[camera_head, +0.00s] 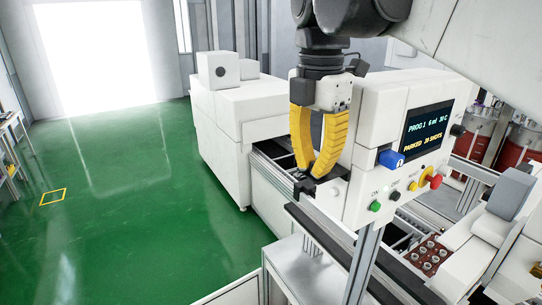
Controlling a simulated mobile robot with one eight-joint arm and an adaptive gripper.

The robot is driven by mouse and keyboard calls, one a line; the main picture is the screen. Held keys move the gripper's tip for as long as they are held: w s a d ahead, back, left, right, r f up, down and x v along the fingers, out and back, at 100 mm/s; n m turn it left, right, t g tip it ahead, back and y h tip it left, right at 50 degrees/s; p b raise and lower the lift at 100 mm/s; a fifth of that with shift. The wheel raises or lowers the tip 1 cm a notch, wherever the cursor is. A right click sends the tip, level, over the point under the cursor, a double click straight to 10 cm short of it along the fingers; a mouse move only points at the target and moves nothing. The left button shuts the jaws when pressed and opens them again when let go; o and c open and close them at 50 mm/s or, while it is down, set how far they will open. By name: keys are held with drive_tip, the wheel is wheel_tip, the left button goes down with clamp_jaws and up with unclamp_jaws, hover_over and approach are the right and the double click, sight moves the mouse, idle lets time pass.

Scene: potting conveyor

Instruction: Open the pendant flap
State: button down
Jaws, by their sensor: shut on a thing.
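The pendant (380,171) is a pale box on a metal post, with a lit screen (428,130) reading "PROG 1" and "PARKED". A blue part (390,159) sticks out at the lower left of its screen. Which part is the flap I cannot tell. My gripper (313,175), with yellow fingers, points down just left of the pendant. Its fingertips come together around a small dark piece at the pendant's lower left side. What that piece belongs to is hard to make out, since the fingers hide part of it.
Green, black, yellow and red buttons (435,181) line the pendant's lower front. Conveyor rails (350,252) run below my gripper. A white machine (225,135) stands behind it. A tray of round parts (427,256) lies at right.

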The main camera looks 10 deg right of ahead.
sight(314, 164)
drive_tip(key=c, duration=1.7)
unclamp_jaws()
wheel_tip(314, 164, up, 12)
drive_tip(key=shift+s, duration=0.15)
drive_tip(key=shift+a, duration=0.1)
